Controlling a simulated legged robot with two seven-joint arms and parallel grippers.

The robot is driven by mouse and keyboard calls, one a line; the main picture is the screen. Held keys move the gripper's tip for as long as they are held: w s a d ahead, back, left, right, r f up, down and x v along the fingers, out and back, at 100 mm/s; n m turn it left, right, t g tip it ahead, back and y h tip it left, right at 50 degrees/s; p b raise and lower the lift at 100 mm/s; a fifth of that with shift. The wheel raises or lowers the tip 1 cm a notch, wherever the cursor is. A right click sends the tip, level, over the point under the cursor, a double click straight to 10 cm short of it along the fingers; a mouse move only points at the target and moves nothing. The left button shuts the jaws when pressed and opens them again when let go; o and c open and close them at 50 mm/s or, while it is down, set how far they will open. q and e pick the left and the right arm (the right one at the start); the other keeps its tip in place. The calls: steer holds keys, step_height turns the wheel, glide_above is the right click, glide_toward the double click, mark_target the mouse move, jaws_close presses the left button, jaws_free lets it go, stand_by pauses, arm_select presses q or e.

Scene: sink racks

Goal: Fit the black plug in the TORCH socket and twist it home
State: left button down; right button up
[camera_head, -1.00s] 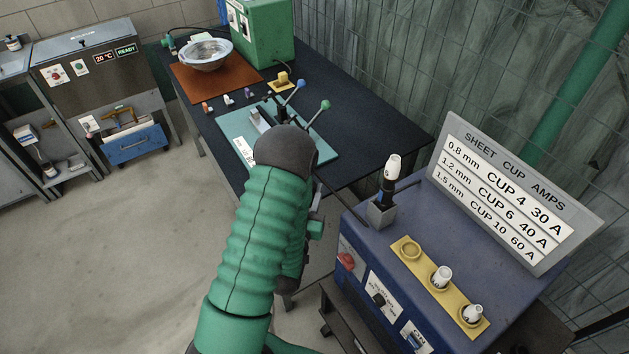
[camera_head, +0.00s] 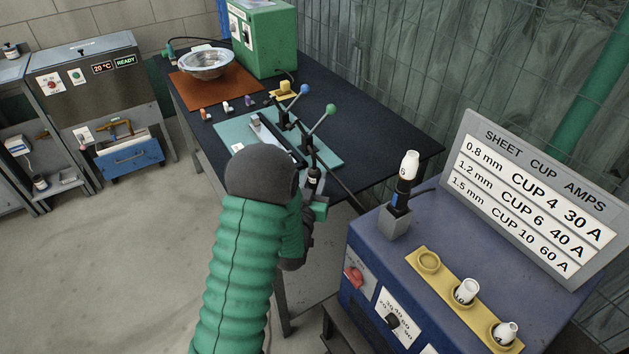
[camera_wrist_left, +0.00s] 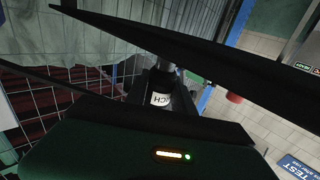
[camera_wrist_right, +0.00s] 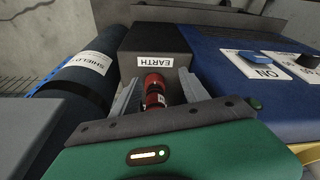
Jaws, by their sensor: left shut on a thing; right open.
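My left gripper (camera_head: 315,192) is over the gap between the dark bench and the blue machine. It is shut on the black plug (camera_wrist_left: 161,92), which has a white label with part of a word, "CH", upside down. My right gripper (camera_wrist_right: 157,95) is open. Its fingers stand either side of a red plug (camera_wrist_right: 155,84) at the black box labelled EARTH (camera_wrist_right: 155,42), apparently without gripping it. The right gripper is outside the head view. I cannot make out the TORCH socket in any view.
The blue machine (camera_head: 365,235) stands at right, with a torch (camera_head: 403,182) upright in a grey holder and a yellow strip (camera_head: 445,285) of white cups. A blue cylinder (camera_wrist_right: 85,75) lies left of the EARTH box. The bench (camera_head: 365,130) carries a teal clamp plate (camera_head: 235,135).

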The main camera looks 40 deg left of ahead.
mark_target(314, 184)
arm_select(q)
steer(key=shift+d+f, duration=0.1)
steer(key=shift+d, duration=0.05)
arm_select(e)
steer(key=shift+d, duration=0.1)
arm_select(q)
steer(key=c, duration=1.1)
jaws_free()
steer(key=shift+d, duration=0.25)
arm_select(e)
steer(key=shift+d+f, duration=0.1)
steer(key=shift+d, duration=0.15)
arm_select(q)
steer(key=shift+s+a, duration=0.1)
steer(key=shift+a, duration=0.05)
arm_select(e)
steer(key=shift+a, duration=0.15)
arm_select(q)
steer(key=shift+s, duration=0.3)
steer(key=v, duration=0.4)
steer(key=p+v, duration=0.7)
steer(key=shift+s+p, duration=0.1)
steer(key=shift+p, duration=0.3)
arm_select(e)
steer(key=w+v, duration=0.1)
steer(key=v, duration=0.6)
steer(key=shift+w+r, duration=0.3)
steer(key=shift+r, duration=0.3)
